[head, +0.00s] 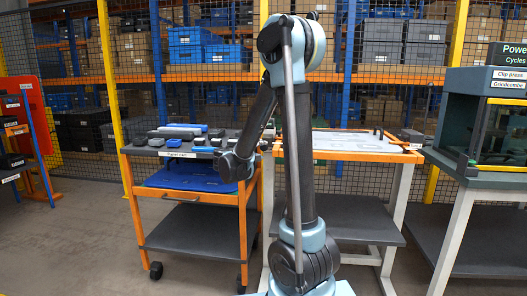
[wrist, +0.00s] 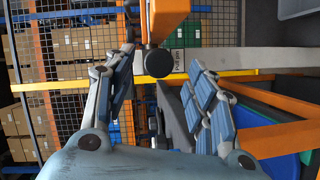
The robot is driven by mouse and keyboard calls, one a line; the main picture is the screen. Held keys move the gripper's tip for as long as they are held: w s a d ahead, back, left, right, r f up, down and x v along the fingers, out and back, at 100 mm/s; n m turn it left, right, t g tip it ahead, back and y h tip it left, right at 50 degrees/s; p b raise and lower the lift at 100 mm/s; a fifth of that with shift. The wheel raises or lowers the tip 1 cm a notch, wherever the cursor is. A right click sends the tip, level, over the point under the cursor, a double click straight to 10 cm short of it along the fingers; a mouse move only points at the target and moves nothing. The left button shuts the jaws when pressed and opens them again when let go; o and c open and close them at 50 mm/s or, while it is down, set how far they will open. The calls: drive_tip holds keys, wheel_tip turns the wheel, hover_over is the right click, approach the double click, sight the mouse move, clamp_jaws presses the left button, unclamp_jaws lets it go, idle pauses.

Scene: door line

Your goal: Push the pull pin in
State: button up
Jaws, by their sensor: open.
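A black round knob (wrist: 157,62), which looks like the pull pin's head, sits at the end of an orange bar (wrist: 168,18) in the wrist view. My gripper (wrist: 162,82) is open, with one pad to the left of the knob and the other to the right. The knob shows between the fingers, and I see no contact. How far in the pin sits cannot be told. In the head view, my arm hides the gripper and I cannot make out the pin.
An orange cart (head: 248,215) with dark parts on top stands left of my arm. A bench with an orange-edged top (head: 345,155) and white legs stands behind and right. A machine cabinet (head: 493,125) is at far right. Floor at left front is clear.

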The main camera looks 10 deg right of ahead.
sight(263, 148)
drive_tip(key=shift+x, duration=2.65)
clamp_jaws()
